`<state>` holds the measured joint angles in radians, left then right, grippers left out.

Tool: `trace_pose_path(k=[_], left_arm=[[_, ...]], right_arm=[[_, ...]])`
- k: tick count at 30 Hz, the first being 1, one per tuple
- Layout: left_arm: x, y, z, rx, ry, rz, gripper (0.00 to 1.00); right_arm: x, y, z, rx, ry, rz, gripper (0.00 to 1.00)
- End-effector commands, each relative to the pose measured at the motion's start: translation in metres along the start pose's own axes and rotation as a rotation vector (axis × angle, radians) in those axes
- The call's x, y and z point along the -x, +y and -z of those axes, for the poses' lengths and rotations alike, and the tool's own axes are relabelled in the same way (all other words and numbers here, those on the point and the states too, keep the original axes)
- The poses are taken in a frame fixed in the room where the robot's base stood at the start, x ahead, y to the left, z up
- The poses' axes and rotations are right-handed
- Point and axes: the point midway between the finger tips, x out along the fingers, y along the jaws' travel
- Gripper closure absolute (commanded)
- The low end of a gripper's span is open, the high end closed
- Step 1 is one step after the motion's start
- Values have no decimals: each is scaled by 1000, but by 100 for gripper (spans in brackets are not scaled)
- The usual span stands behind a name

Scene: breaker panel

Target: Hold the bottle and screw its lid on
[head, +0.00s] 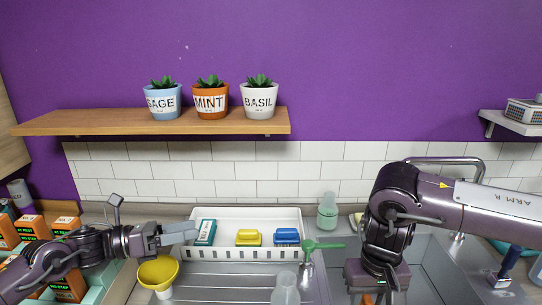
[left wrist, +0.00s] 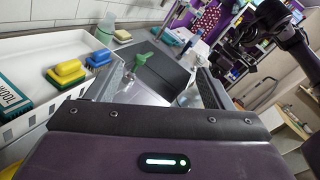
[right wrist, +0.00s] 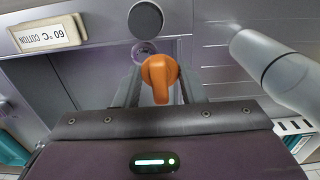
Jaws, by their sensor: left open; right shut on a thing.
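A pale translucent bottle (head: 285,290) with a narrower top stands low in the middle of the head view, its lower part cut off by the frame. My right gripper (right wrist: 160,88) is shut on an orange piece (right wrist: 160,72) with a rounded top. I cannot tell whether this piece is a lid or a knob. Only a sliver of orange shows below the right arm in the head view. A grey tapered cylinder (right wrist: 280,68) lies at the right of the right wrist view. My left gripper (head: 190,231) is open and empty, left of the bottle, near the white tray.
A "60 C COTTON" label (right wrist: 47,34) shows upside down.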

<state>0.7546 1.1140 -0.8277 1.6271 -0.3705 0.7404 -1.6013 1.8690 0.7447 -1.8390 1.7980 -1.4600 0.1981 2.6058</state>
Motion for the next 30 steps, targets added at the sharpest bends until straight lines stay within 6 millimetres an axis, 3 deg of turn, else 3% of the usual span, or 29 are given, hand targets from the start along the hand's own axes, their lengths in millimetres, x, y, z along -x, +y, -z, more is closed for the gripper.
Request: trace_pose_path(k=[3, 9, 15, 21, 30], left_arm=[[-29, -8, 57, -79, 30, 38, 25], [-56, -25, 147, -251, 42, 71, 25], [-67, -43, 208, -393, 35, 74, 25], [-71, -51, 230, -457, 30, 71, 25], [-102, -54, 231, -462, 28, 73, 25]], right_arm=[[0, 0, 0, 0, 0, 0, 84], [0, 0, 0, 0, 0, 0, 84], [0, 0, 0, 0, 0, 0, 84], [0, 0, 0, 0, 0, 0, 84], [0, 0, 0, 0, 0, 0, 84]])
